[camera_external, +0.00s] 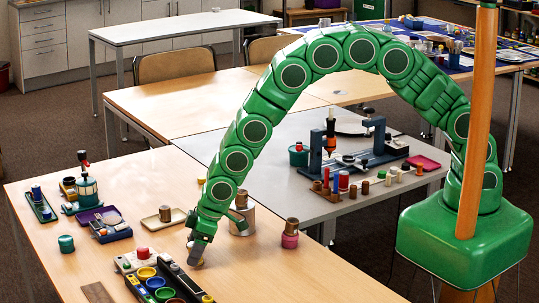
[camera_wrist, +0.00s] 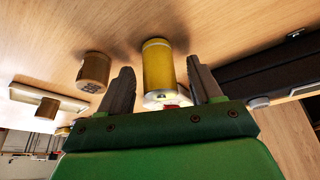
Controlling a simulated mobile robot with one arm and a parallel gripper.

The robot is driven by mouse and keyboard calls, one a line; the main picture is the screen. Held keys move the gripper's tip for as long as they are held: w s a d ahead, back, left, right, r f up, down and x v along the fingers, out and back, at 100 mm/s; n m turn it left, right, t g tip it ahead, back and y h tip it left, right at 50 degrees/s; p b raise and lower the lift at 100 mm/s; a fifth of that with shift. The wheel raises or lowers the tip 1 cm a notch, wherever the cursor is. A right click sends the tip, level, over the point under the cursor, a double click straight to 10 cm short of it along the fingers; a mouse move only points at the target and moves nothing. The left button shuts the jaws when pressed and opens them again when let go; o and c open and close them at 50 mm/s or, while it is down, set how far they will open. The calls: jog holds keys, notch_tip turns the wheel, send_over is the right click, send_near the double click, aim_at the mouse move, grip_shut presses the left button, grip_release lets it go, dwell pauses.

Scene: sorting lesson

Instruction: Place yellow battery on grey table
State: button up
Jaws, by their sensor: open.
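The yellow battery (camera_wrist: 158,68) appears to stand on the wooden table, between my two fingers in the wrist view. My gripper (camera_wrist: 162,80) is open around it, with a finger on each side and no clear grip. In the external view my gripper (camera_external: 197,250) points down at the front wooden table (camera_external: 260,265), close to the black tray; the battery is mostly hidden or too small to make out there. The grey table (camera_external: 265,145) stands behind, towards the right, partly behind my arm.
A brown cylinder (camera_wrist: 94,70) stands beside the battery. A black tray (camera_external: 182,272) with coloured cups is close to my gripper. The grey table holds a dark blue stand (camera_external: 355,158), a red tray (camera_external: 422,162) and several small cylinders; its left part is fairly clear.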

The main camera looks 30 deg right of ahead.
jog(key=shift+f, duration=0.2)
grip_shut()
dwell(0.3)
jog(key=shift+r, duration=0.45)
notch_tip(320, 180, up, 2)
jog(key=shift+r, duration=0.1)
jog(key=s+d+r, duration=0.7)
jog(key=d+r, duration=0.3)
jog(key=d, duration=0.1)
jog(key=shift+s+d, duration=0.3)
jog(key=shift+d, duration=0.05)
